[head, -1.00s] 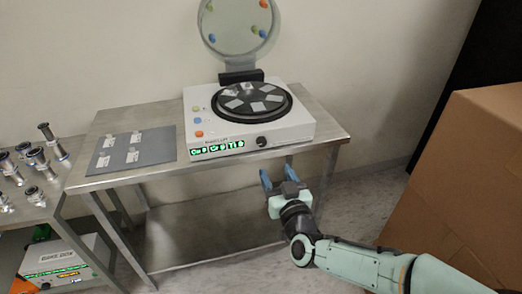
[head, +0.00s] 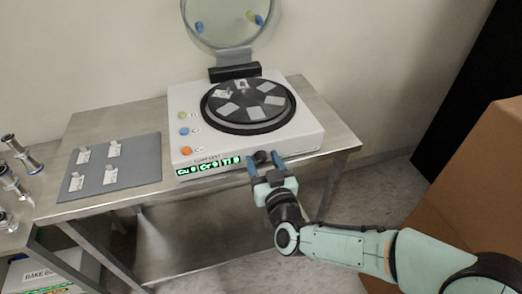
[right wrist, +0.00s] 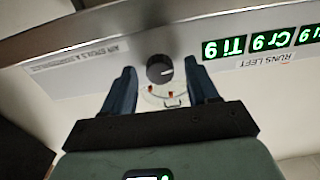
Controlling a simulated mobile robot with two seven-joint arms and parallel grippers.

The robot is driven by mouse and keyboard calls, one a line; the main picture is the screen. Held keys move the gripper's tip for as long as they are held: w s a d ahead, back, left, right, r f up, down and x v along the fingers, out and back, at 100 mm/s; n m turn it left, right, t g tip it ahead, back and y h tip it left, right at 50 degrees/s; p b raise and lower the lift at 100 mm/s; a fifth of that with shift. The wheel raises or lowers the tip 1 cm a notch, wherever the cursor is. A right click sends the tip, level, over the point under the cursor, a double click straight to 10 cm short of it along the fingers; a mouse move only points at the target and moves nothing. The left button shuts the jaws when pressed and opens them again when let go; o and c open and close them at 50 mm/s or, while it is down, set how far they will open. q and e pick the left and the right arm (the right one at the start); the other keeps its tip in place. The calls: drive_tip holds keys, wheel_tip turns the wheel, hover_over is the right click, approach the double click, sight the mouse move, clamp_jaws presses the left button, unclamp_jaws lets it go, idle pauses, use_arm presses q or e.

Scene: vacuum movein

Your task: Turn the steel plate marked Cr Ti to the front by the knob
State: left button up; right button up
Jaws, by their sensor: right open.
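The white machine (head: 305,133) carries a black round turntable (head: 247,124) with several pale steel plates (head: 264,87) lying on it. Their markings are too small to read, so I cannot tell which is marked Cr Ti. The dark knob (head: 261,157) is on the machine's front face, right of the green display (head: 208,167). My right gripper (head: 264,163) is open with its blue fingers on either side of the knob. In the right wrist view the knob (right wrist: 160,68) shows between the fingertips (right wrist: 161,72), apparently untouched. My left gripper is not in view.
A raised round lid (head: 225,20) stands behind the turntable. A grey mat (head: 130,170) with several small labelled pieces lies left on the steel table (head: 90,128). Metal fittings (head: 15,150) stand at far left. A cardboard box (head: 470,190) is at the right.

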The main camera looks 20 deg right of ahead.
drive_tip(key=shift+w, duration=0.15)
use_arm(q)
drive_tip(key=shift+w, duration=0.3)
use_arm(e)
drive_tip(key=c, duration=1)
drive_tip(key=shift+c, duration=0.2)
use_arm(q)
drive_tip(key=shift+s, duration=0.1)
